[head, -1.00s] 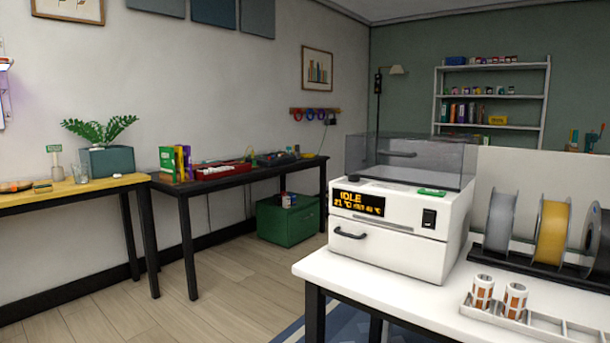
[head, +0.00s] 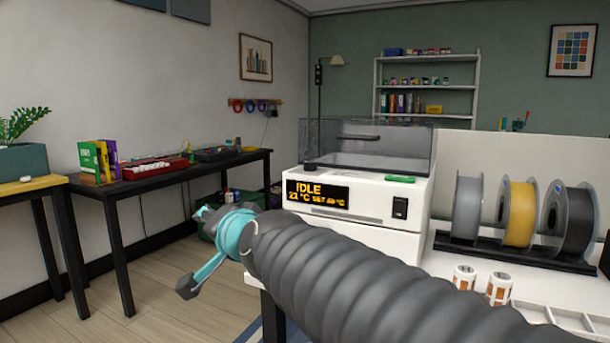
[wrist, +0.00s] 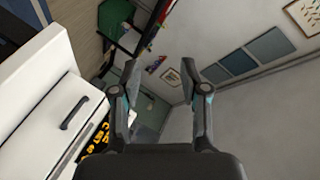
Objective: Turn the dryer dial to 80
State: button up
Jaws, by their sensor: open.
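The white dryer (head: 390,197) stands on the white bench, with a clear lid on top. Its display (head: 318,193) reads IDLE and about 21 °C; the smaller set value is too small to read surely. A small dark knob (head: 310,166), apparently the dial, sits on its top front left edge; its pointer cannot be made out. My gripper (wrist: 160,78) is open and empty, in the air left of the dryer's front. In the wrist view the dryer (wrist: 45,95) lies at the left, tilted, with its drawer handle (wrist: 74,112) and part of the display showing.
Filament spools (head: 520,213) on a black rack and two small rolls (head: 499,288) by a tray are right of the dryer. A green item (head: 400,179) lies on the dryer's top. My arm crosses in front of the bench. A black table (head: 165,172) stands at left.

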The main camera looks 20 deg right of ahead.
jog(key=w+d+r+m+t+h+b, duration=0.25)
jog(key=w+r+m+h, duration=0.4)
jog(key=m, duration=0.35)
jog(key=w+d+r+m+t+h+b, duration=0.1)
jog(key=w+d+r+m+t+h, duration=0.1)
jog(key=w+d+r+m+h, duration=0.45)
jog(key=m+g+h+b, duration=0.5)
jog(key=m+g, duration=0.8)
jog(key=m, duration=1.1)
send_near(306, 165)
jog(key=shift+h, duration=0.6)
jog(key=x, duration=0.3)
jog(key=p+x, duration=0.1)
jog(key=x, duration=0.3)
jog(key=f+p+x, duration=0.1)
jog(key=x, duration=0.2)
jog(key=shift+w+d, duration=0.1)
jog(key=shift+w, duration=0.1)
grip_shut()
